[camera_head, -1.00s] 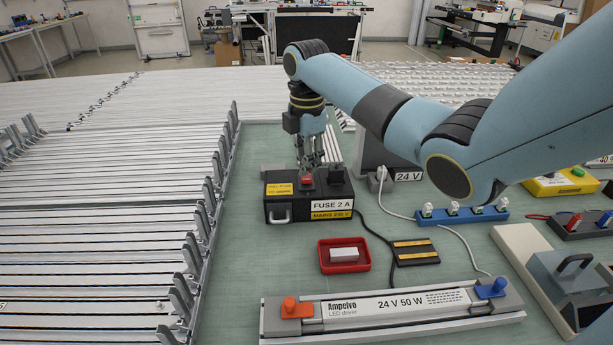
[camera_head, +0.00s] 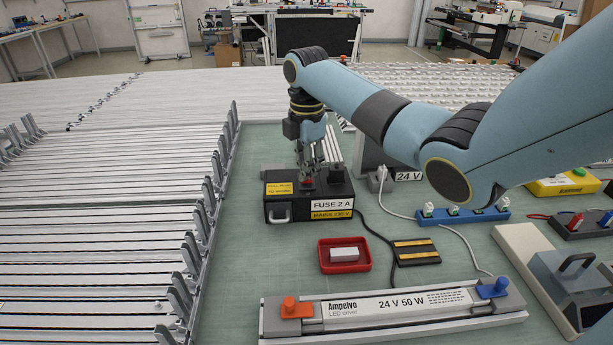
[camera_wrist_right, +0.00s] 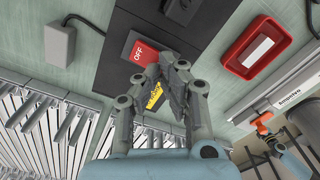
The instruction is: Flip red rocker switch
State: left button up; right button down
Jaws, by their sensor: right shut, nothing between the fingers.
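The red rocker switch (camera_head: 307,183) sits on top of the black fuse box (camera_head: 283,211), which is labelled "FUSE 2 A" and "MAINS 230 V". In the right wrist view the switch's red face (camera_wrist_right: 139,50) shows the word "OFF". My right gripper (camera_head: 312,174) is shut and empty, pointing down at the switch. Its fingertips are at or just above the switch and partly cover it. In the wrist view the fingertips (camera_wrist_right: 168,66) lie beside the red face; I cannot tell whether they touch it.
A red tray (camera_head: 345,268) with a white block stands in front of the box. An LED driver (camera_head: 397,306) lies at the front. A blue socket strip (camera_head: 463,216) stands to the right. Lamp profiles fill the left.

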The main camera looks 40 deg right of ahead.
jog(key=shift+f, duration=0.55)
notch_tip(320, 180, up, 7)
jog(key=p, duration=0.7)
jog(key=shift+r+p, duration=0.1)
jog(key=shift+p, duration=0.25)
dwell(0.5)
